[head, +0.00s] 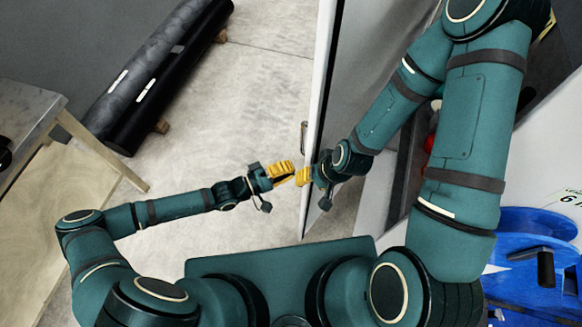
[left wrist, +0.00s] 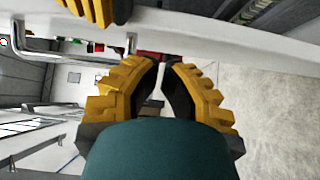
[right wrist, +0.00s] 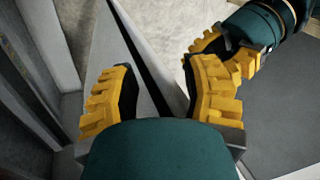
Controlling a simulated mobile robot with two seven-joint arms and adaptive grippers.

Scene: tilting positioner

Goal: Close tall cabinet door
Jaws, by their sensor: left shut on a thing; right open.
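The tall cabinet door (head: 320,65) stands open in the head view, its pale edge running down the middle. A small bar handle (head: 304,135) is on its left face; a silver handle also shows in the left wrist view (left wrist: 131,43). My right gripper (head: 306,177) is open at the door's edge. In the right wrist view its fingers (right wrist: 160,90) stand apart, with the door panel (right wrist: 145,60) showing between them. My left gripper (head: 290,172) is on the door's left side, close to the right gripper. Its fingertips (left wrist: 166,62) are nearly together; what they hold is not clear.
A long black roll (head: 155,75) lies on wood blocks at the upper left. A table (head: 35,110) stands at the left edge. A blue bin (head: 535,240) is at the lower right. Concrete floor (head: 260,80) is clear left of the door.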

